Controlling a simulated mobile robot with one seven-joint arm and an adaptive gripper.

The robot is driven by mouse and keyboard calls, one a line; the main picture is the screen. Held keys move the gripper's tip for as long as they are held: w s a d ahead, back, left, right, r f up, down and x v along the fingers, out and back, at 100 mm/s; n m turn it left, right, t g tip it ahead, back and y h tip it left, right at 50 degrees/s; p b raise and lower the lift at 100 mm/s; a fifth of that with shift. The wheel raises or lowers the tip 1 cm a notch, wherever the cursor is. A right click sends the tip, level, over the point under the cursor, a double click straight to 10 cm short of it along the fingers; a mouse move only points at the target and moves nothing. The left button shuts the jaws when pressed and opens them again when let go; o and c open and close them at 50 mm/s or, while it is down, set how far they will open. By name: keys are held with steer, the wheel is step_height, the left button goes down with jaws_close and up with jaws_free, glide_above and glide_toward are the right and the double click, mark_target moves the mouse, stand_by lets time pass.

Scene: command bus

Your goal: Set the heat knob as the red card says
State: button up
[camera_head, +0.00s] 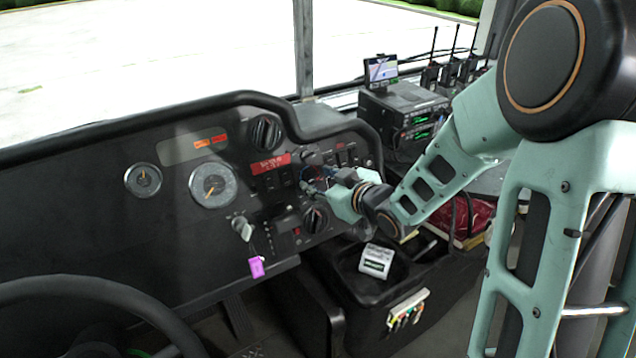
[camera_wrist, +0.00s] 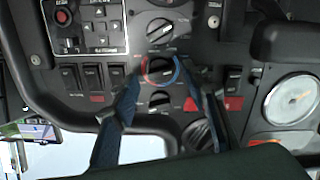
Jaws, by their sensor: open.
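The heat knob (camera_wrist: 160,71) is a dark round knob with a red and blue arc around it, seen near the middle of the wrist view. My gripper (camera_wrist: 171,88) is open, its two dark blue fingers on either side of the knob; I cannot tell whether they touch it. In the head view my gripper (camera_head: 318,184) is at the right part of the dashboard and largely hides this knob. The red card (camera_head: 271,164) is fixed on the panel left of my gripper; its lettering is too small to read.
Other knobs sit close by, one below my gripper (camera_head: 315,217) and one (camera_wrist: 160,99) beside the heat knob. Rocker switches, an air vent (camera_head: 265,132) and a key with a purple tag (camera_head: 256,267) are on the dashboard. A radio stack (camera_head: 405,112) stands right.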

steer(key=shift+w+a+f, duration=0.2)
steer(key=shift+w+a, duration=0.1)
steer(key=shift+w, duration=0.15)
jaws_close()
